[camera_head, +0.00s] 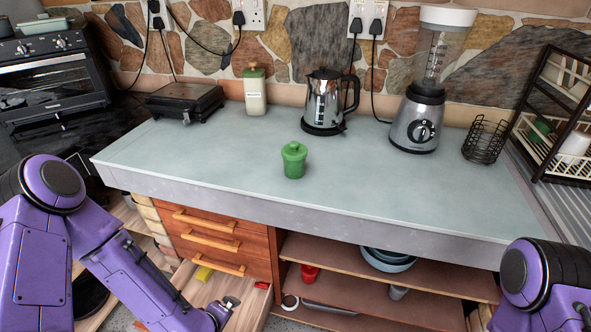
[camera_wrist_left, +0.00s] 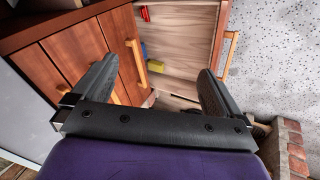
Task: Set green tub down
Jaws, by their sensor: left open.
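The green tub (camera_head: 294,160) stands upright on the pale counter (camera_head: 220,165), lid on, near the middle. No gripper touches it. My left gripper (camera_head: 226,308) is low in front of the drawers, below the counter top and well away from the tub. In the left wrist view its two black fingers (camera_wrist_left: 158,82) are spread apart with nothing between them. The tub is not in the left wrist view. Only a link of my right arm shows at the lower right of the head view; its gripper is out of the picture.
A kettle (camera_head: 322,100), a blender (camera_head: 420,100), a wire basket (camera_head: 485,140), a green-topped canister (camera_head: 255,92) and a black appliance (camera_head: 185,101) stand along the back. Wooden drawers (camera_head: 215,240) and open shelves are below. The counter around the tub is clear.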

